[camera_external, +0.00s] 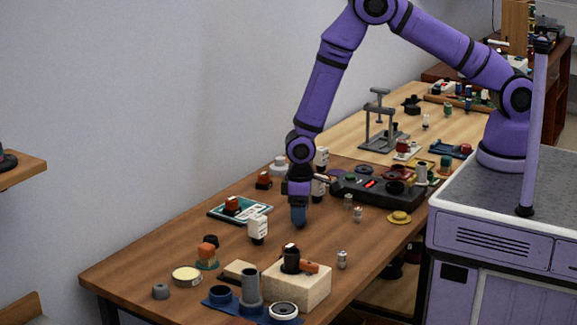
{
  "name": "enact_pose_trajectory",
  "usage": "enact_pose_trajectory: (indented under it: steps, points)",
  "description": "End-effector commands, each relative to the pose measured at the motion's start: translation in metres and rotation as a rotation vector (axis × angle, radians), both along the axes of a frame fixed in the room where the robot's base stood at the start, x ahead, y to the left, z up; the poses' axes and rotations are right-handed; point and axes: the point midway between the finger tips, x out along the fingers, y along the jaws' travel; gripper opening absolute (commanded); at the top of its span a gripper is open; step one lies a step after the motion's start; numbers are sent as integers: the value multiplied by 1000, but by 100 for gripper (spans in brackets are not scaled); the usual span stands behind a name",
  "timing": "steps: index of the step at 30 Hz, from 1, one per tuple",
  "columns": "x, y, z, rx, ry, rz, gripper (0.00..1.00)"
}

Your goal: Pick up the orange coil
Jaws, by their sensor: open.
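A small orange piece, most likely the orange coil (207,253), stands on the brown table (150,262) at the front left. My gripper (299,222) points down over the middle of the table, to the right of the orange piece and farther back. It is open, with nothing visible between its fingers and clear of the orange piece. The fingertips are small and seen edge-on.
A black device (378,190) lies behind right. The table's left corner is bare.

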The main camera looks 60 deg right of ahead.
Motion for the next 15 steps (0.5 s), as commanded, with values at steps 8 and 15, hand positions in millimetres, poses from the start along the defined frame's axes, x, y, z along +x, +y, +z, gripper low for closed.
enact_pose_trajectory:
  steps: [8, 15]
  points:
    - [0, 1, -18, 0, -1, 0, 66]
    - [0, 0, -18, 0, 0, 0, 48]
